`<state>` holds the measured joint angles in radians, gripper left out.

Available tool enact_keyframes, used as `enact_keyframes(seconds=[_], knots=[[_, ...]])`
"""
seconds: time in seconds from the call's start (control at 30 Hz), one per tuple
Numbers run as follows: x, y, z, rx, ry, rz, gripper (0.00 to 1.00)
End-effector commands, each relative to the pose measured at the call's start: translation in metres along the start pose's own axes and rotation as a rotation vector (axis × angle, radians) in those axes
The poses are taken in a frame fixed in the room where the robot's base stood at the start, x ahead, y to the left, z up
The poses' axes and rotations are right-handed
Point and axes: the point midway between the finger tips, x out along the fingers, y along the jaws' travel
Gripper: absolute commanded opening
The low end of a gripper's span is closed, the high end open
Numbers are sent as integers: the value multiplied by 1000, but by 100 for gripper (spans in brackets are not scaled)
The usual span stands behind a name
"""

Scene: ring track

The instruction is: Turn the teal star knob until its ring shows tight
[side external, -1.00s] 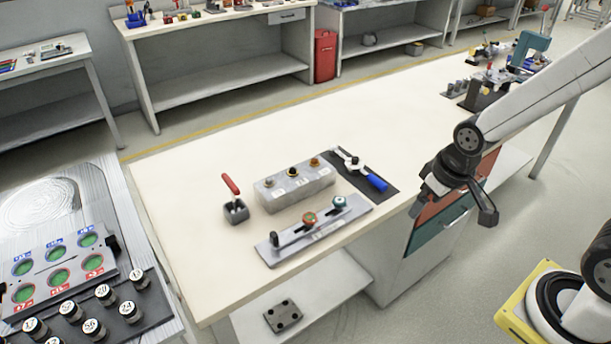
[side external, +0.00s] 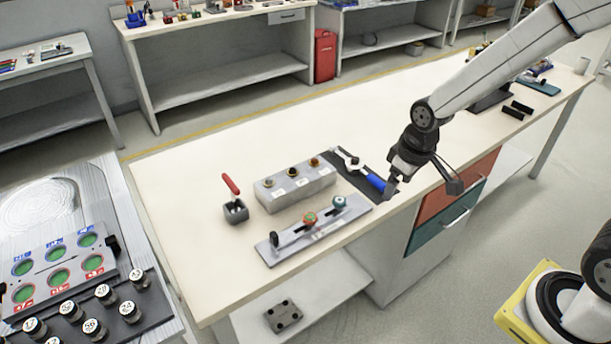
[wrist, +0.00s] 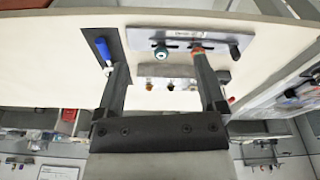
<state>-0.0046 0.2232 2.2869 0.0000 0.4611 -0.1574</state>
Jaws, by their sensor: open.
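The teal star knob (side external: 339,201) sits at the right end of a grey plate (side external: 300,247) near the bench's front edge. It also shows in the wrist view (wrist: 161,52), between my fingers in the picture. An orange-red knob (side external: 310,219) is on the same plate, left of the teal one, and a dark knob stands at the left end. The ring's reading is too small to tell. My gripper (side external: 422,190) is open and empty, above and to the right of the plate, by the blue-handled tool. It is apart from the teal knob.
A grey block (side external: 290,188) with several small knobs stands behind the plate. A blue-handled tool (side external: 376,183) lies on a dark mat to the right. A red-handled lever (side external: 233,200) stands at the left. The bench's left part is clear.

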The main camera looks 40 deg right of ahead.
Motion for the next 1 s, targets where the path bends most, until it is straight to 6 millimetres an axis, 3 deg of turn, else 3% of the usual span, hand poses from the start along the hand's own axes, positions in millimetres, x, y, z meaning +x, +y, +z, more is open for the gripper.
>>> enact_keyframes(seconds=[0.3,0.6,0.8,1.0], knots=[[37,9,-69,-183,-70,-18,90],[81,14,-120,-350,-128,-45,90],[102,16,-139,-427,-152,-59,90],[109,16,-144,-453,-161,-65,90]])
